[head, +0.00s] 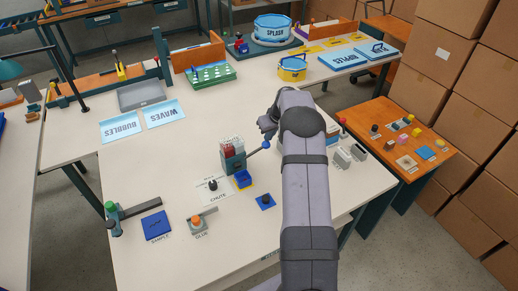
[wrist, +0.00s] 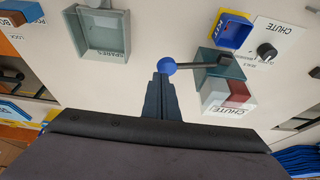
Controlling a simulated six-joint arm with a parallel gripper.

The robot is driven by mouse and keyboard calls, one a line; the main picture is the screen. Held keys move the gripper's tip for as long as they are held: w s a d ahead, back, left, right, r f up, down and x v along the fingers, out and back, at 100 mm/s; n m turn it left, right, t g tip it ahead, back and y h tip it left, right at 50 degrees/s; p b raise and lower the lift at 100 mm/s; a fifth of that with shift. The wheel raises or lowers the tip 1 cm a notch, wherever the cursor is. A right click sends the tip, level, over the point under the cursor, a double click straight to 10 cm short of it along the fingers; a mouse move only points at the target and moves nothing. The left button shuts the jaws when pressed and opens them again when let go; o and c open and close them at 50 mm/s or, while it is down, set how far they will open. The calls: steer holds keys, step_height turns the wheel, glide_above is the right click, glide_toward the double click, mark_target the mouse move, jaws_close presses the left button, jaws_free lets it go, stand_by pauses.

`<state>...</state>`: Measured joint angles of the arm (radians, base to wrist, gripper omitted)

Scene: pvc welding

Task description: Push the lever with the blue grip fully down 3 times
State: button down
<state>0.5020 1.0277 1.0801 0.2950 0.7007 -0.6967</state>
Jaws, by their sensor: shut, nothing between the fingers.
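The lever with the blue ball grip (head: 266,145) sticks out to the right from a teal chute device (head: 229,158) and slopes slightly up toward its grip in the head view. In the wrist view the blue grip (wrist: 167,66) lies just beyond my fingertips, at the end of a dark rod. My gripper (wrist: 162,77) is shut and empty, its tips overlapping or very near the grip's edge. I cannot tell whether they touch it or sit above it. In the head view my arm hides most of the gripper.
A blue-and-yellow bin (head: 243,180) stands before the device. A black knob (head: 212,185) sits on the CHUTE plate beside it. A grey SPARES tray (wrist: 103,34) lies left of the lever in the wrist view. The white table between tray and lever is clear.

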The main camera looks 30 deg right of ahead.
mark_target(269, 146)
steer(key=shift+f+b, duration=2.4)
steer(key=shift+f, duration=0.7)
steer(key=shift+r, duration=0.15)
steer(key=shift+r+p, duration=2.1)
steer(key=shift+r, duration=1.7)
